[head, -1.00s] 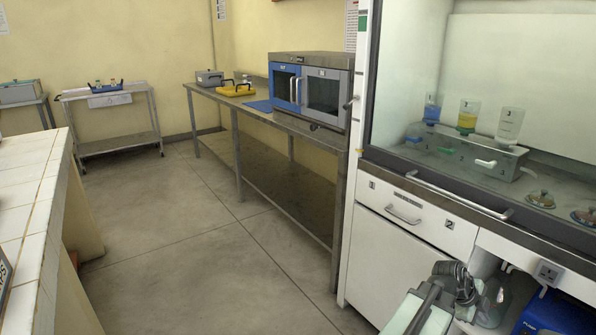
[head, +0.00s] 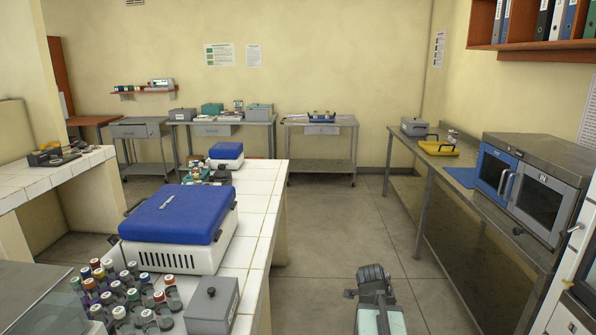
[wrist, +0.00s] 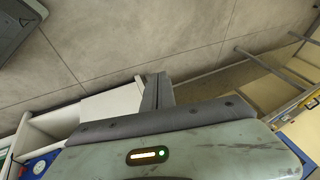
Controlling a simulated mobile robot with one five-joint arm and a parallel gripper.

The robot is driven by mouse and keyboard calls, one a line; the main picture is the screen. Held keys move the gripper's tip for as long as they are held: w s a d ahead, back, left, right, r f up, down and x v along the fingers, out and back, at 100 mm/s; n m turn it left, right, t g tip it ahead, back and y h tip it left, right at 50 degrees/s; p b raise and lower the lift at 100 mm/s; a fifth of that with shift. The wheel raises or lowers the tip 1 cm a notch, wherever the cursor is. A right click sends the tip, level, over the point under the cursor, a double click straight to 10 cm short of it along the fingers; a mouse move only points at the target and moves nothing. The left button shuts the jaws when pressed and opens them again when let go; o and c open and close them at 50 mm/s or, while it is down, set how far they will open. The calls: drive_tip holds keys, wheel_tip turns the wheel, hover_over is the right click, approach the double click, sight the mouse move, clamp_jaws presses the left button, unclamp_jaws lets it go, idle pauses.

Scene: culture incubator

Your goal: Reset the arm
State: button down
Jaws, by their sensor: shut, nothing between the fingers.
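My arm shows at the bottom of the head view, folded low above the floor, with a grey joint (head: 373,280) at its upper end. The fingertips cannot be made out there. In the wrist view my gripper (wrist: 158,90) has its two grey fingers together, with nothing held between them. Beyond them lie the floor (wrist: 130,40) and a white cabinet edge (wrist: 112,105).
A tiled bench (head: 258,205) on the left holds a blue-lidded box (head: 180,213) and several capped bottles (head: 130,300). A steel table (head: 432,172) on the right carries an incubator (head: 530,185) with its doors shut. The floor (head: 335,225) between is clear.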

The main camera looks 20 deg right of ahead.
drive_tip(key=w+a+r+n+y+p, duration=0.1)
drive_tip(key=w+a+r+n+p, duration=0.15)
drive_tip(key=a, duration=0.65)
drive_tip(key=w+a+r+n+y+p, duration=0.15)
drive_tip(key=a+n, duration=0.25)
drive_tip(key=a, duration=0.4)
drive_tip(key=w+a+r+n+y+p, duration=0.1)
drive_tip(key=w+a+r+n+p, duration=0.15)
drive_tip(key=a, duration=0.65)
drive_tip(key=s+a+n+g+y, duration=0.2)
drive_tip(key=s+a+n, duration=0.2)
drive_tip(key=a+n, duration=0.8)
drive_tip(key=shift+a+n+p, duration=0.2)
drive_tip(key=shift+n+p, duration=0.25)
drive_tip(key=shift+n, duration=0.05)
